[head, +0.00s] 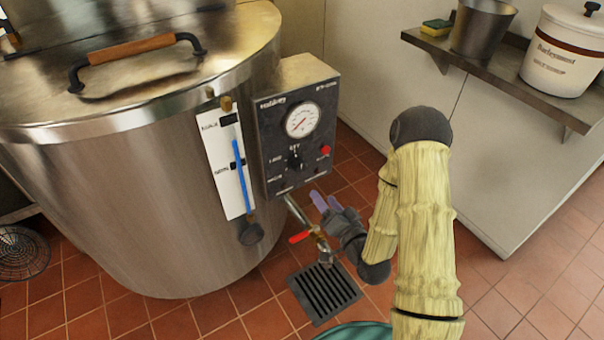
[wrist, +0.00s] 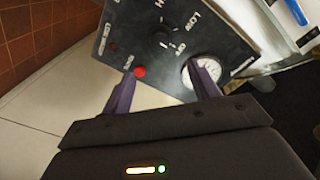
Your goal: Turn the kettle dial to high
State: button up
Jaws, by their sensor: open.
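The kettle (head: 150,190) is a large steel drum at the left in the head view. A dark control box (head: 308,120) is fixed to its right side. The kettle dial (head: 295,159) is a black knob below a white gauge (head: 302,120); the dial also shows in the wrist view (wrist: 162,36), among markings OFF, LOW and another partly readable. My gripper (head: 325,202) is below the box's lower right corner in the head view. In the wrist view my gripper (wrist: 163,88) is open and empty, its purple fingers pointing at the panel, apart from the dial.
A red indicator (head: 326,150) sits right of the dial. A red-handled drain valve (head: 300,237) and a floor grate (head: 325,292) are below the box. A blue level tube (head: 239,172) is left of it. A wall shelf (head: 500,75) holds a pot, a crock and a sponge.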

aim_at(302, 168)
jog(key=shift+w+a+f+b, duration=0.3)
jog(key=shift+w+b, duration=0.35)
jog(key=shift+b, duration=1.35)
jog(key=shift+w+a+r+b, duration=0.1)
jog(key=shift+w+a+b, duration=0.15)
jog(key=shift+b, duration=0.95)
jog(key=b+x, duration=0.2)
jog(key=x, duration=0.9)
jog(key=shift+w+a+r, duration=0.15)
jog(key=shift+w, duration=0.15)
jog(key=c, duration=1)
